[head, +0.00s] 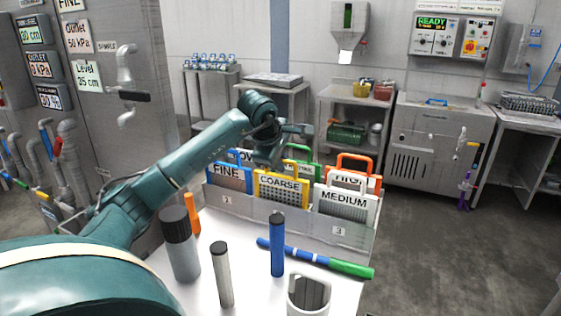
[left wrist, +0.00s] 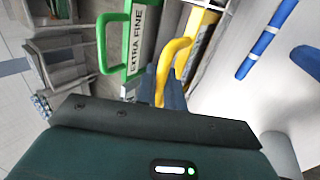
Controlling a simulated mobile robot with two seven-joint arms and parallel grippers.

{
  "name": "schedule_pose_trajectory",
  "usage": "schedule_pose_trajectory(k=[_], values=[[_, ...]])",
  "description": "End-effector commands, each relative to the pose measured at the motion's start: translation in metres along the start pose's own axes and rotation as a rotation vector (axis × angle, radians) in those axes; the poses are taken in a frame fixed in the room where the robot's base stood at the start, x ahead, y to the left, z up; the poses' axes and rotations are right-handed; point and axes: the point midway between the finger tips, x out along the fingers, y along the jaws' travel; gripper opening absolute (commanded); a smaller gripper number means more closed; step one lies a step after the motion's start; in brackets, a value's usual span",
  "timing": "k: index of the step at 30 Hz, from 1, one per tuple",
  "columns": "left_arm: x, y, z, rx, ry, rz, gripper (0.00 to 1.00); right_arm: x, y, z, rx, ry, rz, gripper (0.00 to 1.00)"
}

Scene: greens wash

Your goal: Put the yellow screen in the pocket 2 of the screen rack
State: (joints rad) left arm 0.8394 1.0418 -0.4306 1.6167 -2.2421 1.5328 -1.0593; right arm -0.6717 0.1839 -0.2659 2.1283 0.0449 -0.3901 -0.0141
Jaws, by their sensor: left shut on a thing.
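The yellow screen, marked COARSE (head: 281,189), stands upright at the middle of the screen rack's (head: 300,220) front row, its lower edge hidden behind the front wall. I cannot tell whether it rests on the pocket floor. My left gripper (head: 268,163) is above it, shut on its yellow handle, which also shows in the left wrist view (left wrist: 171,62). The rack's left pocket is marked 1 and its right one 3; a blue-bodied cylinder hides the middle label. My right gripper is not in view.
The blue FINE screen (head: 228,179) stands left of the yellow one, the MEDIUM screen (head: 345,204) right. Behind are a green EXTRA FINE screen (left wrist: 138,38) and an orange-handled screen (head: 372,167). A blue cylinder (head: 277,245) and a blue-green rod (head: 318,259) are in front.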

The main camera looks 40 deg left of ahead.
Motion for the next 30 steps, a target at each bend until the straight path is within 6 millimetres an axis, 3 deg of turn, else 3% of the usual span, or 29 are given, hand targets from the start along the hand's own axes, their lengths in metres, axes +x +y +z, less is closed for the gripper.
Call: schedule_pose_trajectory(k=[5, 6, 14, 23, 26, 30], values=[[0.002, -0.001, 0.000, 0.000, 0.000, 0.001, 0.00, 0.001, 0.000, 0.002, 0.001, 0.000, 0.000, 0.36], [0.003, -0.002, 0.000, 0.000, 0.000, -0.001, 0.11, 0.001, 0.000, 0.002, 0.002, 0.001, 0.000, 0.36], [0.002, -0.002, 0.000, 0.000, 0.000, -0.001, 0.32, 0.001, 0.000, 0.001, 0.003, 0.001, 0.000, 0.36], [-0.002, 0.002, 0.000, 0.000, -0.001, 0.000, 0.32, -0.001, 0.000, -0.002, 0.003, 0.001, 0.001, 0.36], [-0.012, 0.001, 0.000, 0.001, 0.001, 0.003, 0.32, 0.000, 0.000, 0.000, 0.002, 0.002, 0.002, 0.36], [-0.040, 0.002, 0.000, 0.002, 0.001, 0.006, 0.32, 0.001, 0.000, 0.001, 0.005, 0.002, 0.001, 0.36]])
